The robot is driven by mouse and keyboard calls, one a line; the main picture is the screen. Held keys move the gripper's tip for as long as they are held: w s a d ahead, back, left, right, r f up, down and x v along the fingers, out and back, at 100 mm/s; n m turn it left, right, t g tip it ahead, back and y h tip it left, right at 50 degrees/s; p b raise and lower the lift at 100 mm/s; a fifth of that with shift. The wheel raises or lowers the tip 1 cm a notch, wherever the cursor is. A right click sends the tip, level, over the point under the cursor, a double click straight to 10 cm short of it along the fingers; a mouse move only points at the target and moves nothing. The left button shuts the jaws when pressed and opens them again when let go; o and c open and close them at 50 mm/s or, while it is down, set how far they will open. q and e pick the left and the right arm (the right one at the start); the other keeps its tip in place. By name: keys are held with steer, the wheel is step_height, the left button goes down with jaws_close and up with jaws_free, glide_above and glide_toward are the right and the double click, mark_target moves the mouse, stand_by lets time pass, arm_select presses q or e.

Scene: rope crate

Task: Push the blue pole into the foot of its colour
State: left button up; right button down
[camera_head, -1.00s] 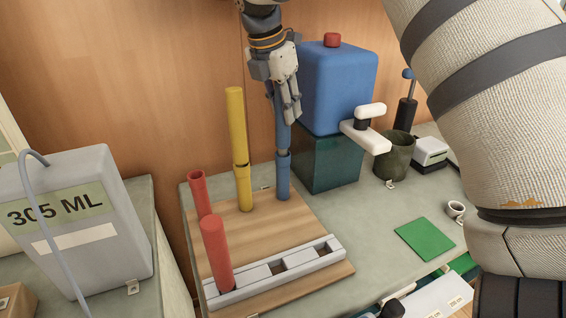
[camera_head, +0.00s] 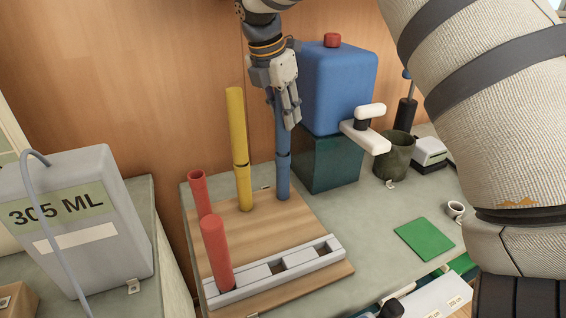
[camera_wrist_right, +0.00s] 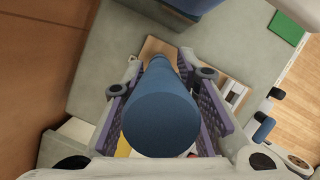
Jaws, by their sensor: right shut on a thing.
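The blue pole (camera_head: 283,143) stands upright in line with the blue foot (camera_head: 283,181) at the back of the wooden board (camera_head: 262,236). A thin dark seam shows where they meet; how deep the pole sits inside cannot be told. My right gripper (camera_head: 289,116) is shut on the blue pole's upper part. In the right wrist view, the pole's round top (camera_wrist_right: 160,122) lies between the two purple-padded fingers and hides its lower end and the foot. My left gripper is not in view.
A yellow pole (camera_head: 237,120) stands on its yellow foot (camera_head: 245,190) close by on the left. An open red foot (camera_head: 198,193) and a red pole (camera_head: 216,252) in a grey rack (camera_head: 305,259) are in front. A blue tank (camera_head: 340,85) stands close right. A green sheet (camera_head: 425,239) lies flat.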

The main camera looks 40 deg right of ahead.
steer(key=shift+f, duration=0.45)
stand_by(0.4)
steer(key=c, duration=1.2)
jaws_free()
